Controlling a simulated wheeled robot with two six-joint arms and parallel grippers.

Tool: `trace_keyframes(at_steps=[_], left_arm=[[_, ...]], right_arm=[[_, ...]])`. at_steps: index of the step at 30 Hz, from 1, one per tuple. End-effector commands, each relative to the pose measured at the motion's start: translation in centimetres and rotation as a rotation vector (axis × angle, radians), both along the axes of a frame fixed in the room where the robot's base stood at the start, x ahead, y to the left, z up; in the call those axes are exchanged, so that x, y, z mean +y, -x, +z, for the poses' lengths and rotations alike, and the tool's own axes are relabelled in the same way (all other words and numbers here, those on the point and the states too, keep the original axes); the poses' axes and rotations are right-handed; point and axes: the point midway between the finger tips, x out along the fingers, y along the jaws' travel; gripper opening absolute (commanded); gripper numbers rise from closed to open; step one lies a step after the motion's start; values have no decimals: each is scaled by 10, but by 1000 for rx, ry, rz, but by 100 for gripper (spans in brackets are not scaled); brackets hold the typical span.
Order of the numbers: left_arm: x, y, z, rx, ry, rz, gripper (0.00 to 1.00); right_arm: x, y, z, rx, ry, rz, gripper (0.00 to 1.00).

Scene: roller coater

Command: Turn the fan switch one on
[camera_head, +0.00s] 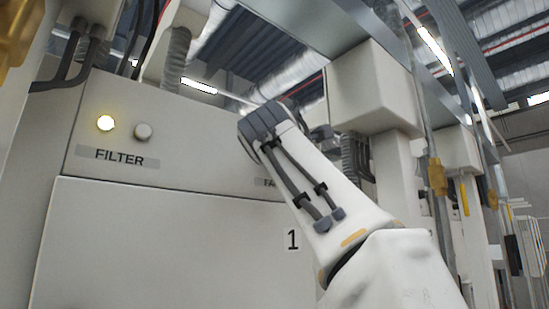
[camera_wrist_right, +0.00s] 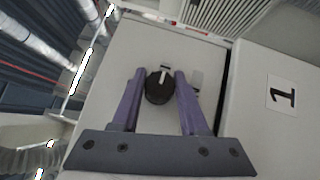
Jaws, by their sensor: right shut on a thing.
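The fan switch (camera_wrist_right: 158,88) is a black round knob with a white pointer bar, on a pale panel in the right wrist view. My right gripper (camera_wrist_right: 160,75) has its two purple fingers on either side of the knob, shut on it. The pointer leans slightly to the right of the finger direction. In the head view my right arm hides the knob and the gripper. Only the start of a label, "FA" (camera_head: 265,183), shows beside the arm. My left gripper is in neither view.
A lit yellow lamp (camera_head: 106,123) and a pale round button (camera_head: 143,131) sit above the FILTER label (camera_head: 120,157). The number 1 sign (camera_head: 293,240) is on the panel below the arm. Posts and cabinets stand at the right, with ducts overhead.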

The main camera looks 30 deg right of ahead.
Motion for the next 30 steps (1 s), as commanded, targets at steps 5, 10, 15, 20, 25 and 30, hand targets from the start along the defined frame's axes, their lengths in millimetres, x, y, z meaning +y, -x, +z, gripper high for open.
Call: trace_keyframes(at_steps=[5, 10, 15, 20, 25, 30], left_arm=[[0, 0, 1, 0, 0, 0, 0], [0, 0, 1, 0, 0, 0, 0], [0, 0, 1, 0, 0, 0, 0], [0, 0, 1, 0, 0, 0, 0], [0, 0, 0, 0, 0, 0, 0], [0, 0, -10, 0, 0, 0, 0]], right_arm=[[0, 1, 2, -3, -6, 1, 0], [0, 1, 2, -3, -6, 2, 0], [0, 1, 1, -3, -6, 2, 71], [1, 0, 1, -1, -7, 1, 74], [1, 1, 0, 0, -7, 2, 74], [11, 12, -4, -2, -6, 6, 74]])
